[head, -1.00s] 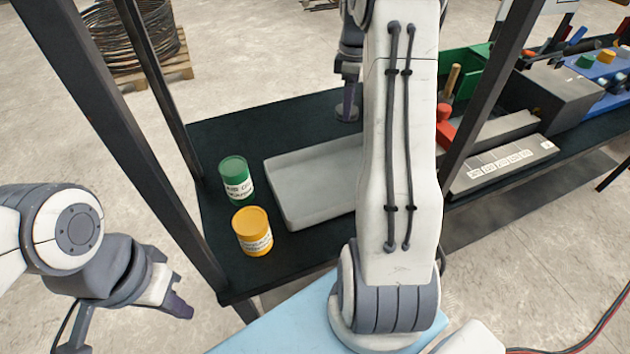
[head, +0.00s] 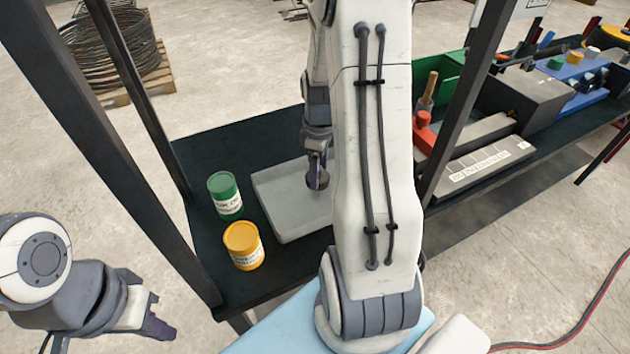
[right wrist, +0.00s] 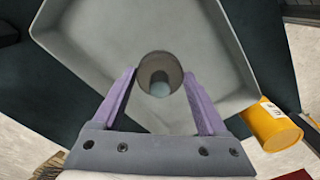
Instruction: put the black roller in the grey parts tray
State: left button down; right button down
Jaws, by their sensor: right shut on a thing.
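The black roller (head: 318,181) is held between the fingers of my right gripper (head: 317,165), above the grey parts tray (head: 290,230). In the right wrist view the roller (right wrist: 160,66) shows end-on as a dark ring with a hollow middle. The purple fingers of the right gripper (right wrist: 161,100) are on either side of it, and the tray floor (right wrist: 105,50) lies behind. My right arm hides the tray's right part in the head view. My left gripper (head: 158,327) is low at the left, away from the table; its jaw opening is unclear.
A green can (head: 225,197) and a yellow can (head: 243,246) stand just left of the tray. Dark frame posts (head: 467,95) rise at the table's sides. A grey box (head: 535,95) and a green bin (head: 440,75) stand further right.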

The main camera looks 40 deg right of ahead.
jog(key=shift+f, duration=1.85)
grip_release()
jog(key=shift+f, duration=0.15)
notch_tip(320, 180, up, 12)
jog(key=shift+r, duration=0.15)
jog(key=s+a+r, duration=0.2)
jog(key=a, duration=1.6)
jog(key=s+a+y, duration=0.1)
jog(key=s+a, duration=1.3)
jog(key=shift+s+r+n, duration=0.15)
jog(key=shift+r+n, duration=0.25)
